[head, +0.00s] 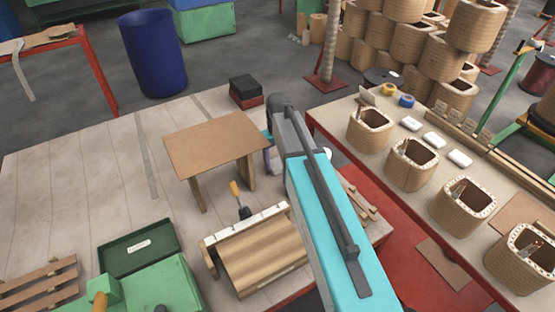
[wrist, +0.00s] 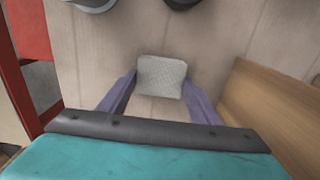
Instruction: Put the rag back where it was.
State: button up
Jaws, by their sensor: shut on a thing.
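My gripper (wrist: 160,92) shows in the wrist view with its two purple fingers on either side of a small pale grey, woven-looking rag (wrist: 162,76). The fingers are shut on the rag, which is above or against pale planks; I cannot tell if it touches them. In the head view my gripper (head: 268,158) is partly hidden by my turquoise arm, just right of a small brown wooden stand (head: 215,142). The rag cannot be made out there.
The stand's brown board (wrist: 275,105) is close to the right finger. Two dark round things are cut off at the wrist view's top. A black and red box (head: 246,91) lies behind the stand. A bench with coils (head: 410,165) stands right.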

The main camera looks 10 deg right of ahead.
aim_at(278, 163)
jog(key=o, duration=1)
jog(key=shift+r, duration=0.25)
notch_tip(278, 163, up, 12)
jog(key=b, duration=0.2)
jog(key=shift+f, duration=0.1)
dwell(0.6)
